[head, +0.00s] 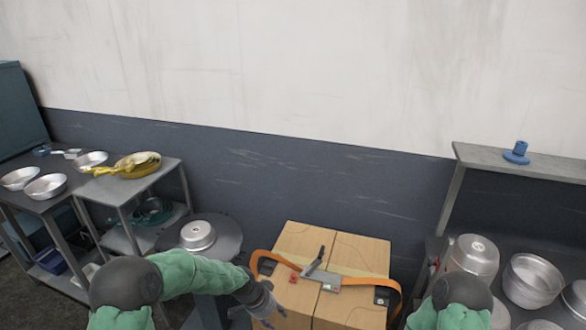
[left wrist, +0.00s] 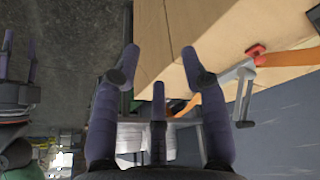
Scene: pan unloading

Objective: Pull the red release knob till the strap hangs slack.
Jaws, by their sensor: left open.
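A red release knob (head: 294,277) sits at the left end of a grey metal buckle (head: 322,277) on top of cardboard boxes (head: 345,252). An orange strap (head: 350,281) runs from both sides of the buckle across the boxes and bends down at their edges. My left gripper (head: 265,306) is open and empty at the boxes' left front, apart from the knob. In the left wrist view its spread fingers (left wrist: 160,62) are in front, with the knob (left wrist: 256,50) to their right. Another purple-fingered gripper, apparently my right one (left wrist: 18,62), shows partly at the left edge.
A round stand with a metal pan (head: 198,236) is left of the boxes. Carts with metal bowls (head: 46,186) and a yellow item (head: 137,164) stand farther left. A dark table with several pots (head: 533,280) and a shelf (head: 520,160) are at right.

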